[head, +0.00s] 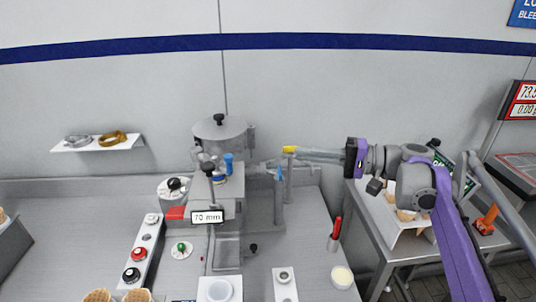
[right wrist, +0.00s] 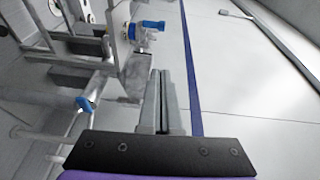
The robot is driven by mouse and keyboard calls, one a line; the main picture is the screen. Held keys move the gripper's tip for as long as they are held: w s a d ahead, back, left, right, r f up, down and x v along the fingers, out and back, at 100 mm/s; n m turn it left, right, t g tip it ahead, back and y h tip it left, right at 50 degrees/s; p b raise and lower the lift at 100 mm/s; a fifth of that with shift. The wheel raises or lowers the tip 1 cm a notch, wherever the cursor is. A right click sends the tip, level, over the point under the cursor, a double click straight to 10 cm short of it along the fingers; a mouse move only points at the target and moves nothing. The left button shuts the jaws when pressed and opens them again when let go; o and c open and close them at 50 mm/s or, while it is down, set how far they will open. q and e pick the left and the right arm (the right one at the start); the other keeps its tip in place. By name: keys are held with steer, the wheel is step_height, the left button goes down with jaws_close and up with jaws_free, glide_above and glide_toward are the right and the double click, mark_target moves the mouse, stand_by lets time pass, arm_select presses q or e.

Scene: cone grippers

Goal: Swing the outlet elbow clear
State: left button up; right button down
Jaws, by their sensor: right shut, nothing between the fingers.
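A grey machine (head: 230,180) with a round lidded hopper (head: 220,135) stands against the wall. Grey outlet pipework (head: 266,164) leaves its right side, with a blue handle (head: 279,173) by an upright post (head: 279,208). I cannot clearly pick out the elbow. My right gripper (head: 291,150) is shut and empty, reaching left above the pipework; yellow shows at its tip. In the right wrist view its fingers (right wrist: 161,75) lie together beside a grey block (right wrist: 135,78). That view also shows the pipe's blue handle (right wrist: 86,104). My left gripper is out of view.
Another blue handle (head: 228,163) sits on the machine. A control strip (head: 140,250) stands front left, a red-handled tool (head: 335,233) and a cream-filled cup (head: 342,277) at right. A shelf (head: 97,144) holds clamp rings. The left counter is mostly clear.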

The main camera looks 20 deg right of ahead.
steer(key=s+a+x, duration=0.1)
steer(key=s+x, duration=0.1)
steer(key=x, duration=1)
steer(key=shift+a+p, duration=0.3)
steer(key=shift+a, duration=0.15)
steer(key=shift+f, duration=0.1)
